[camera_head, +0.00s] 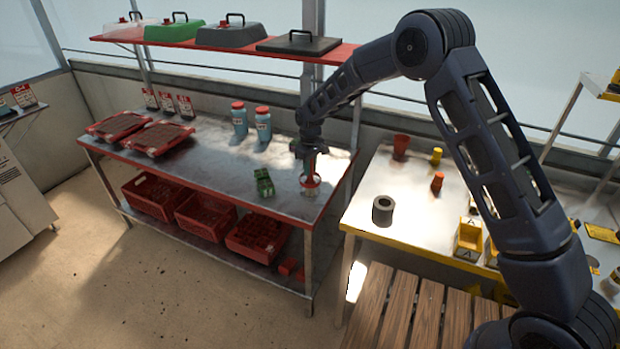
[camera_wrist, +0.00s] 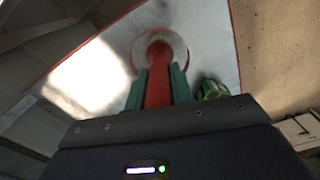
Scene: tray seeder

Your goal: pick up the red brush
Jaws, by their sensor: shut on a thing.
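The red brush (camera_wrist: 158,84) is between the two green fingers of my gripper (camera_wrist: 160,72) in the wrist view. Its red handle points back toward my gripper, and its round, pale end is farther out over the table. In the head view the red brush (camera_head: 310,182) is low at the right end of the metal table (camera_head: 215,165), under my gripper (camera_head: 309,170). My gripper is shut on the brush and points down. I cannot tell whether the brush touches the table top.
A green object (camera_head: 264,183) lies just left of the brush. Two blue bottles with red caps (camera_head: 263,125) stand behind. Red trays (camera_head: 158,137) lie at the left end. A red shelf (camera_head: 240,46) with lids runs above. A yellow-edged table (camera_head: 405,222) stands to the right.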

